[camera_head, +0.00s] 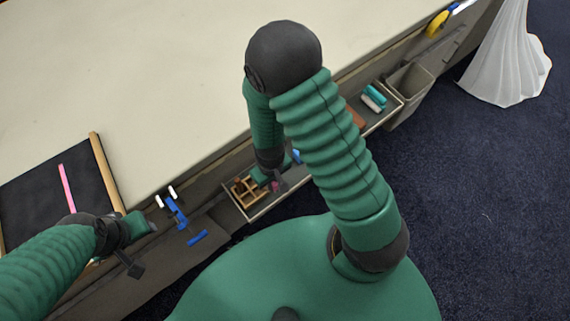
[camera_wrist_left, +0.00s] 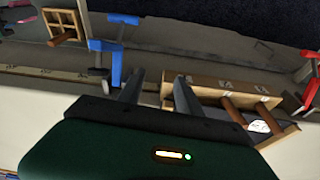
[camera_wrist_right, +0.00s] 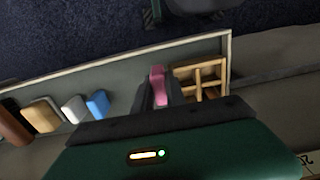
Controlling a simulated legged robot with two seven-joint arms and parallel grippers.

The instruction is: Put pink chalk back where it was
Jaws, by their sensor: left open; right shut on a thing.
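The pink chalk (camera_wrist_right: 158,85) is between the fingers of my right gripper (camera_wrist_right: 159,92), which is shut on it. In the head view, my right gripper (camera_head: 275,183) is low over the narrow tray (camera_head: 320,155), beside a small wooden divided box (camera_head: 246,192). The box also shows in the right wrist view (camera_wrist_right: 200,76), just right of the chalk. I cannot tell whether the chalk touches the tray floor. My left gripper (camera_wrist_left: 160,90) is open and empty near the table edge, next to a blue clamp (camera_wrist_left: 113,50). A pink strip (camera_head: 67,188) shows on the black board (camera_head: 35,200).
The tray also holds a blue block (camera_wrist_right: 97,103), a white block (camera_wrist_right: 74,108), a tan block (camera_wrist_right: 42,115) and a brown block (camera_wrist_right: 12,122). A red clamp (camera_wrist_left: 308,75) is at the left wrist view's right. A grey bin (camera_head: 408,90) adjoins the tray. The pale tabletop (camera_head: 130,70) is largely clear.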

